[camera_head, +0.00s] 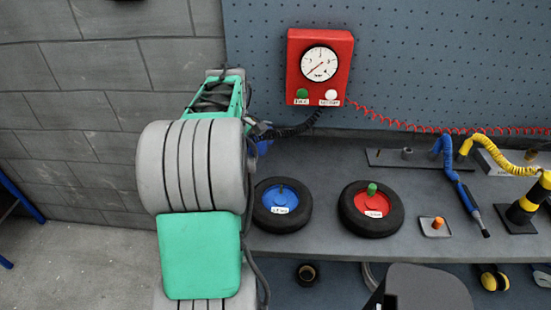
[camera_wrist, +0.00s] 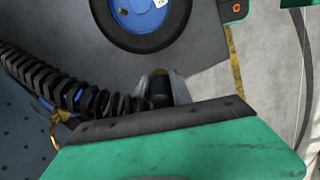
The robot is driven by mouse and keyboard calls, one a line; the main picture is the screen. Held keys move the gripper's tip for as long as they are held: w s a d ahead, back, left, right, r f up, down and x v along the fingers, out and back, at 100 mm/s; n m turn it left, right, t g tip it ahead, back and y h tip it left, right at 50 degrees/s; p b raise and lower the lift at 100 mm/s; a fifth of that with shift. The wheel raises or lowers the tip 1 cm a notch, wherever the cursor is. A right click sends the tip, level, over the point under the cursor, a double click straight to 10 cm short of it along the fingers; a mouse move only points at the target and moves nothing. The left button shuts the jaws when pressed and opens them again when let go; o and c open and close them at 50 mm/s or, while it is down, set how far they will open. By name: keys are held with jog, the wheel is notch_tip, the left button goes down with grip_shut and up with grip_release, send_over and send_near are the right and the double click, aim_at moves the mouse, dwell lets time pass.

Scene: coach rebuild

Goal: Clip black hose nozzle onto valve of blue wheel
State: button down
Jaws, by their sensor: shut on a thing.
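My gripper (camera_wrist: 162,80) is shut on the black hose nozzle (camera_wrist: 160,94) in the wrist view, with the ribbed black hose (camera_wrist: 30,72) running off to the left. In the head view the hose (camera_head: 297,128) runs from the red gauge box to my gripper, which is largely hidden behind my arm. The blue wheel (camera_head: 282,205) lies flat on the bench with a small brownish valve (camera_head: 281,187) at its hub. The wheel also shows at the top of the wrist view (camera_wrist: 146,14), apart from the nozzle, with its valve (camera_wrist: 124,11).
A red wheel (camera_head: 372,208) with a green cap (camera_head: 372,188) lies to the right. The red gauge box (camera_head: 319,67) hangs on the pegboard. An orange-topped block (camera_head: 437,226), blue tool (camera_head: 466,196) and black-and-yellow stand (camera_head: 523,209) occupy the bench's right side.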

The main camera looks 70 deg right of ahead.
jog(key=s+d, duration=0.1)
jog(key=s, duration=0.2)
jog(key=s+d, duration=0.1)
jog(key=s, duration=0.3)
jog(key=s+d, duration=0.2)
jog(key=s, duration=0.2)
jog(key=shift+s+r, duration=0.1)
jog(key=shift+s, duration=0.15)
notch_tip(320, 180, down, 5)
jog(key=b, duration=0.3)
jog(key=shift+r, duration=0.1)
jog(key=shift+s, duration=0.1)
jog(key=shift+d+f+b, duration=0.1)
jog(key=shift+f+b, duration=0.8)
jog(key=shift+f, duration=0.6)
jog(key=c, duration=1.1)
grip_release()
jog(key=shift+o, duration=0.2)
